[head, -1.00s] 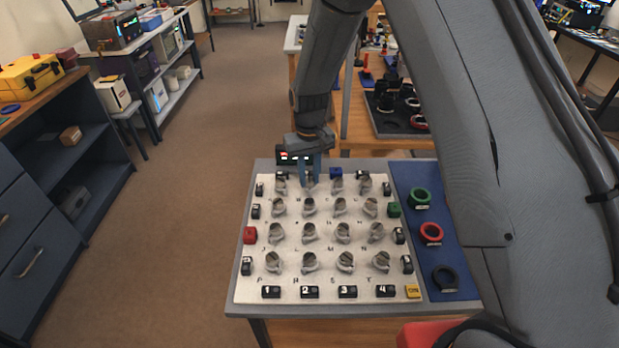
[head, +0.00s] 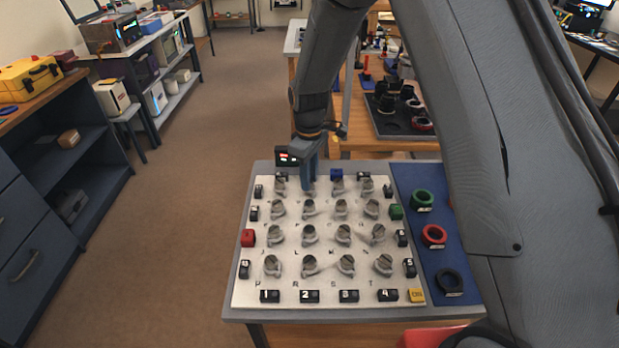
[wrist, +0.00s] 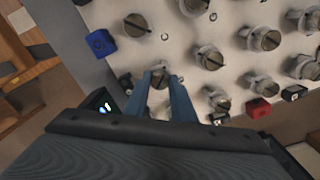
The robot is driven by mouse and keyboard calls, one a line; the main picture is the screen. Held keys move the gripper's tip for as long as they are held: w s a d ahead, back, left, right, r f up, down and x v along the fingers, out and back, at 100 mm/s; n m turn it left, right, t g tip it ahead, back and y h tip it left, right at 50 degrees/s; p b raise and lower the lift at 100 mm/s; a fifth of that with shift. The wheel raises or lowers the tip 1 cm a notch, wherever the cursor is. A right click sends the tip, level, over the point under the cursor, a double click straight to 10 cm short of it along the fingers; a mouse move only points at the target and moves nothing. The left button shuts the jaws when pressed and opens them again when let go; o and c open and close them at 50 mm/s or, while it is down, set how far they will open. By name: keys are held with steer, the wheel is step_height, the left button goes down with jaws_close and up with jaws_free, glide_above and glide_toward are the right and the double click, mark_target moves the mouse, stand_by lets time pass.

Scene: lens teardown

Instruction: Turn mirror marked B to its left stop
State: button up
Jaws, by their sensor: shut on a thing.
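A white board (head: 291,222) holds rows of small round grey mirrors on a table. My gripper (head: 308,187) points down at the second mirror from the left in the back row. In the wrist view my gripper (wrist: 159,84) has its two blue fingers on either side of that mirror (wrist: 158,75), shut on it. From its place beside the mirror marked C (wrist: 137,25), it is the mirror marked B. Its own letter is too small or hidden to read. The fingers hide most of it in the head view.
A blue block (head: 336,174) and a small dark display (head: 287,156) stand at the board's back edge. A red block (head: 248,238) is at its left, a green one (head: 396,212) at its right. Neighbouring mirrors stand close on both sides. A blue mat (head: 402,178) with rings lies right.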

stand_by(0.5)
steer(key=o, duration=1.1)
steer(key=shift+c, duration=0.2)
steer(key=shift+r+b, duration=1)
steer(key=shift+r, duration=2.95)
steer(key=s+d+r+m, duration=0.1)
steer(key=s+d+m, duration=0.4)
steer(key=s+d, duration=0.3)
steer(key=s+d+r+m+t, duration=0.1)
steer(key=s+d+m, duration=0.5)
steer(key=s, duration=0.8)
steer(key=d, duration=0.3)
steer(key=shift+s+r+m, duration=0.3)
steer(key=shift+s+r, duration=0.05)
steer(key=shift+s, duration=0.05)
